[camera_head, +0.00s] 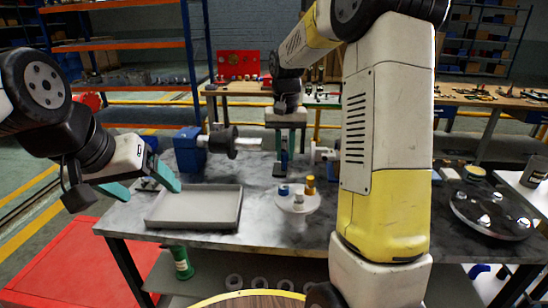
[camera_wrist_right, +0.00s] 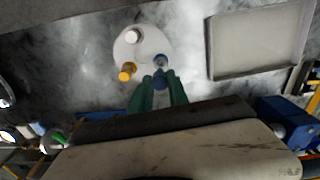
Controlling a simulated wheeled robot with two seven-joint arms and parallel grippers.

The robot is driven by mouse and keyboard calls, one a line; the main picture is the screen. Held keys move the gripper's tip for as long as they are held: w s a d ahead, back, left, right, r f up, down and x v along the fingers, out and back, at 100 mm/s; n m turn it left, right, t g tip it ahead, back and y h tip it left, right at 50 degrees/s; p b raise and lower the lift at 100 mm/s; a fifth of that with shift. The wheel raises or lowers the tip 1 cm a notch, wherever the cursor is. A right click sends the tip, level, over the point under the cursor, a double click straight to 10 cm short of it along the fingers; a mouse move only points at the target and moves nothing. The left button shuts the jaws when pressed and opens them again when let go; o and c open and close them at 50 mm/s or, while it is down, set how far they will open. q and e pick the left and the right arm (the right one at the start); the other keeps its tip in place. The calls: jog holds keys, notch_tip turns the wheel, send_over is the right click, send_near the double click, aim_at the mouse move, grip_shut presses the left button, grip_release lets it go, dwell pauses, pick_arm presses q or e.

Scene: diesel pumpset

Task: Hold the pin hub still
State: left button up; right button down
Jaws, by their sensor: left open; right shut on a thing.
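A white round disc (camera_head: 298,204) lies on the bench and carries a blue, a white and a yellow peg. It also shows in the right wrist view (camera_wrist_right: 134,58). My right gripper (camera_head: 283,172) points down behind the disc and is shut on a small blue piece (camera_wrist_right: 160,82), beside the disc's edge. The frames do not make clear which part is the pin hub. My left gripper (camera_head: 148,188) is open and empty at the bench's left end, near the tray.
A grey shallow tray (camera_head: 195,224) lies on the bench's left front. My right arm hides the bench between. A green bottle (camera_head: 181,262) stands on the lower shelf.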

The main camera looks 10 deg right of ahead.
jog(key=shift+w+r, duration=0.1)
jog(key=shift+w, duration=0.3)
jog(key=shift+f, duration=1.3)
